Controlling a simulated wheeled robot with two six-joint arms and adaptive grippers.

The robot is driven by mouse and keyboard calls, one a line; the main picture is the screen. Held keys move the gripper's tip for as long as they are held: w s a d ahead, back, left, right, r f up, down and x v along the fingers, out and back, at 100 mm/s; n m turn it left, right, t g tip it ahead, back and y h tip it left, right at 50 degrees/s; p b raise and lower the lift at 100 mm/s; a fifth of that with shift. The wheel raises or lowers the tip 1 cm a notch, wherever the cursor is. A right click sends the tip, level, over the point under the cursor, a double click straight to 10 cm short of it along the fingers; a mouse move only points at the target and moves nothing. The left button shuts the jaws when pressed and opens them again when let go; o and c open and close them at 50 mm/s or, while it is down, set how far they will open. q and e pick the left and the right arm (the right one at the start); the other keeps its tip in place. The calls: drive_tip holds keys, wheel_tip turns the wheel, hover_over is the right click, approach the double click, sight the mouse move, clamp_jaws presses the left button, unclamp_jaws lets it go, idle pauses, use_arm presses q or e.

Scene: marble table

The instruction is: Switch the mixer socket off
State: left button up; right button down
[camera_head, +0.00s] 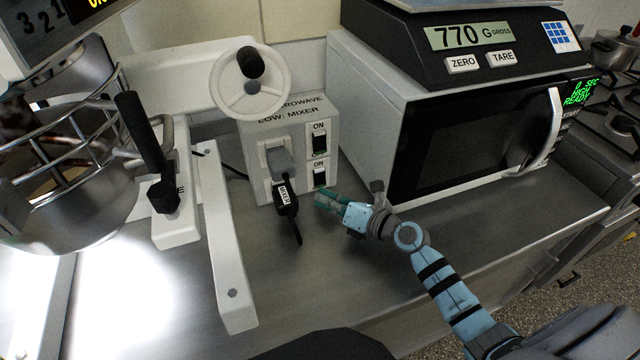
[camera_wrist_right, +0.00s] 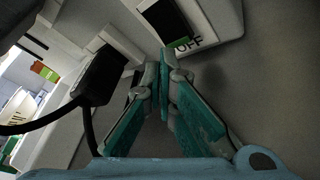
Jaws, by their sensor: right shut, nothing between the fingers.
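The socket box (camera_head: 263,130) stands on the metal counter, labelled for microwave and mixer. It has an upper black switch (camera_head: 320,139) and a lower switch (camera_head: 320,176), each with ON above it. The mixer plug (camera_head: 286,197) sits in the lower socket with its black cord hanging down. My right gripper (camera_head: 322,198) is shut and empty, its teal fingertips just below the lower switch. In the right wrist view the fingertips (camera_wrist_right: 165,62) are close under a black switch (camera_wrist_right: 166,20) with OFF beneath it. Contact cannot be told. My left gripper is not in view.
The microwave (camera_head: 470,125) with a scale (camera_head: 465,45) on top stands to the right of the socket box. The mixer with its wire guard (camera_head: 75,150) and white handwheel (camera_head: 250,85) is at the left. Bare counter (camera_head: 330,270) lies in front.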

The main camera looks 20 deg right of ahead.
drive_tip(key=shift+w+f, duration=0.1)
drive_tip(key=shift+w, duration=0.3)
drive_tip(key=shift+w, duration=0.3)
idle(0.9)
drive_tip(key=shift+s+p, duration=0.45)
drive_tip(key=shift+s, duration=0.3)
drive_tip(key=shift+s, duration=0.1)
drive_tip(key=shift+s+r+p, duration=0.2)
drive_tip(key=shift+s+p, duration=0.1)
drive_tip(key=shift+s+a+r+p, duration=0.15)
drive_tip(key=shift+s+p, duration=0.3)
drive_tip(key=shift+s, duration=0.6)
drive_tip(key=shift+s+r+p, duration=0.15)
drive_tip(key=shift+s+p, duration=0.3)
drive_tip(key=shift+s, duration=0.6)
